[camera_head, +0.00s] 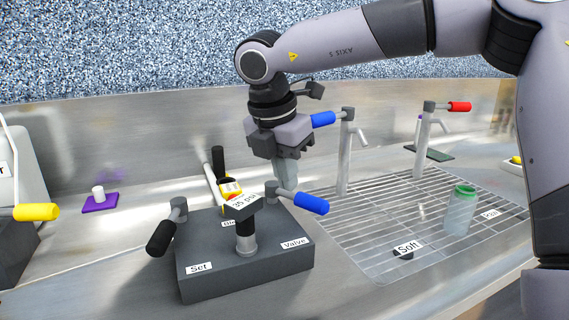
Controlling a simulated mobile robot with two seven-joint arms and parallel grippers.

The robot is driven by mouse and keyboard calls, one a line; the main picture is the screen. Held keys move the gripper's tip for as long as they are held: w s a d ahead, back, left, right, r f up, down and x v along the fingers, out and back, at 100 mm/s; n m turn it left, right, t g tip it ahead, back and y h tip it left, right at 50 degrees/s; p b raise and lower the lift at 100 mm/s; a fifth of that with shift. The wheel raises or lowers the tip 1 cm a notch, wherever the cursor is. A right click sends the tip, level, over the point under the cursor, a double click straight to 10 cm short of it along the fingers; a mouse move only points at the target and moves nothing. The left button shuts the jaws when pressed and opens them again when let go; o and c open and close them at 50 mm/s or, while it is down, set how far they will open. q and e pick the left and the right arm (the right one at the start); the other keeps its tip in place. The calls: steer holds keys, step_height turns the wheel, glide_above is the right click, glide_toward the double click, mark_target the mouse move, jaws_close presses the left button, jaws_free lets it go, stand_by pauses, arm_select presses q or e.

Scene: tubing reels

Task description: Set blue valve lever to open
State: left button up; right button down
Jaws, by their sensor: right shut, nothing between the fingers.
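A lever with a blue handle (311,203) sits on the right side of a dark grey block (215,281), by a label reading "Valve". Its handle points right and slightly toward me. My right gripper (287,178) is shut and empty, pointing down just behind and above the lever's grey pivot. I cannot tell whether its fingertips touch the lever, as the pivot overlaps them in the picture. My left gripper is out of view.
Two taps, blue-handled (345,160) and red-handled (423,145), stand over a drain grate (370,225). A greenish bottle (460,210) stands on the grate.

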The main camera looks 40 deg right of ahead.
mark_target(304, 195)
steer(key=x, duration=0.6)
steer(key=shift+a, duration=0.1)
steer(key=shift+w+d+f+p, duration=0.15)
steer(key=shift+d+p, duration=0.1)
steer(key=shift+d, duration=0.4)
steer(key=shift+w+d+f+p, duration=0.15)
steer(key=shift+d+p, duration=0.15)
steer(key=shift+d, duration=0.35)
steer(key=shift+w+d+f+p, duration=0.15)
steer(key=shift+d+p, duration=0.1)
steer(key=shift+d, duration=0.35)
steer(key=shift+r, duration=0.1)
